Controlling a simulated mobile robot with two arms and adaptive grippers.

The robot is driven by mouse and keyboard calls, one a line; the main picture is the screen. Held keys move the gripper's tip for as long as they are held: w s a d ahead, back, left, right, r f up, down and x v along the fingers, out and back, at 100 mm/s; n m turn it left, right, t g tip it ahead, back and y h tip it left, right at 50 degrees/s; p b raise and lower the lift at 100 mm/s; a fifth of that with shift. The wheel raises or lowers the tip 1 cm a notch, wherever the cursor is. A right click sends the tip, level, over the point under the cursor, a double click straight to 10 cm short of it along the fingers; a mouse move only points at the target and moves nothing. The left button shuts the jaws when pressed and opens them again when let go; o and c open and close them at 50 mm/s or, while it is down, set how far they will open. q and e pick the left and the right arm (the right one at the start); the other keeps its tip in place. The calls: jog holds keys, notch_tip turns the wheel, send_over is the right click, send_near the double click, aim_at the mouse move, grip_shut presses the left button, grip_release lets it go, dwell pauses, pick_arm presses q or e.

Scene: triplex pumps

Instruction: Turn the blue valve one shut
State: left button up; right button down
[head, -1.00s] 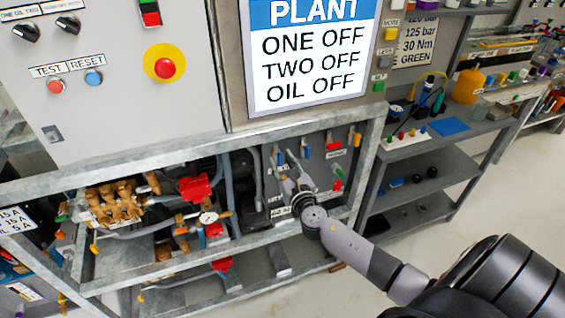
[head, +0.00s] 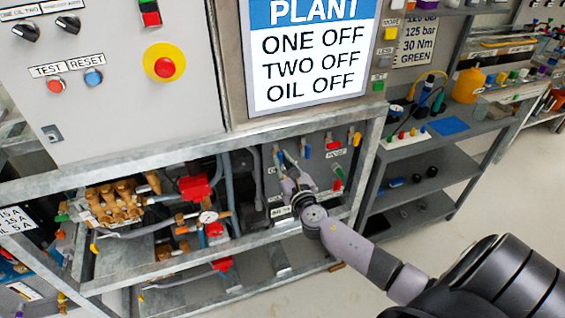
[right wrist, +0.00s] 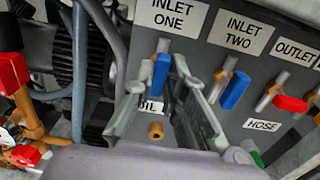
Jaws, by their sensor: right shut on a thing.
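The blue handle (right wrist: 161,74) of the valve under the INLET ONE label shows in the right wrist view. It hangs below its metal stem, tilted slightly. My right gripper (right wrist: 158,80) has one finger on each side of this handle and is shut on it. In the head view my right gripper (head: 283,158) reaches the grey valve panel from the lower right, and its fingers mostly hide the handle. My left gripper is in neither view.
A second blue handle (right wrist: 235,91), under INLET TWO, is close to the right of my fingers. A red handle (right wrist: 290,103) is under OUTLET. A brass stub (right wrist: 156,131) is below the gripped handle. Grey hoses (right wrist: 98,45) run at the left. The frame's metal post (head: 368,160) stands right of the panel.

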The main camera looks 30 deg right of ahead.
jog(key=shift+f+m, duration=0.1)
jog(key=shift+m, duration=0.2)
jog(key=m+b, duration=0.1)
jog(key=m, duration=0.1)
jog(key=shift+m+b, duration=0.3)
jog(key=shift+b, duration=0.05)
jog(key=m+b, duration=0.1)
jog(key=m, duration=0.4)
jog(key=shift+d+b, duration=0.1)
jog(key=shift+b, duration=0.25)
jog(key=m, duration=0.5)
jog(key=shift+d+f+b, duration=0.1)
jog(key=shift+b, duration=0.3)
jog(key=shift+m, duration=2.3)
jog(key=shift+f, duration=0.1)
jog(key=c, duration=1.6)
grip_release()
